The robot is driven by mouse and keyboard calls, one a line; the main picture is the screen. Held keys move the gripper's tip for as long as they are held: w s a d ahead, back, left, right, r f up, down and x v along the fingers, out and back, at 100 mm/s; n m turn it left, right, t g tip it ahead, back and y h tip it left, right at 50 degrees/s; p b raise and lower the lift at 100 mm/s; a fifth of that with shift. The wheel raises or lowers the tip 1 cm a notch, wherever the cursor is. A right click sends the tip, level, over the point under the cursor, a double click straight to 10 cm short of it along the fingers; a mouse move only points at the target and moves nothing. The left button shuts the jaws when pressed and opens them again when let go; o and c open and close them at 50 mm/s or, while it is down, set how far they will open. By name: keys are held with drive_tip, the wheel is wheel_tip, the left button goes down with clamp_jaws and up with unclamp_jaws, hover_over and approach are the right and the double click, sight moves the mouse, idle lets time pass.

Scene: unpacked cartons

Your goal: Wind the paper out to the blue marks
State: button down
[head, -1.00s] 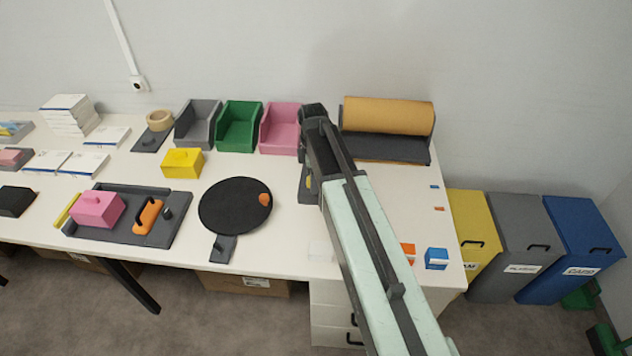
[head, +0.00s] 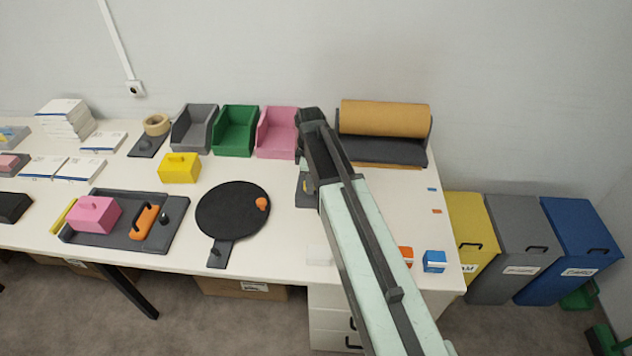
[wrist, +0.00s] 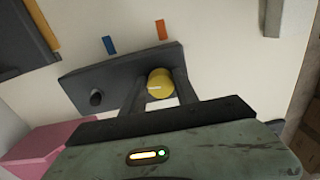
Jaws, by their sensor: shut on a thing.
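The brown paper roll (head: 385,118) lies in a dark holder (head: 380,150) at the back right of the table. A thin strip of paper (head: 388,166) shows along the holder's front edge, and its edge also shows in the wrist view (wrist: 43,25). One blue mark (head: 432,189) lies on the table in front, at the right; another (wrist: 109,45) shows in the wrist view, apart from the paper edge. My gripper (wrist: 158,90) is shut on a yellow knob (wrist: 160,82) on a dark plate (wrist: 115,78). In the head view my arm hides the fingers.
Orange marks (head: 437,211) lie farther out than the blue ones. A pink bin (head: 276,133) stands left of the holder. Open table lies in front of the holder.

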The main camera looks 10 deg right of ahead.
drive_tip(key=m, duration=0.5)
drive_tip(key=shift+s+a, duration=0.2)
drive_tip(key=shift+a, duration=0.1)
idle(1.1)
drive_tip(key=c, duration=0.9)
unclamp_jaws()
drive_tip(key=shift+r, duration=0.1)
drive_tip(key=shift+c, duration=0.2)
drive_tip(key=shift+d, duration=0.1)
wheel_tip(320, 180, up, 8)
drive_tip(key=p, duration=0.8)
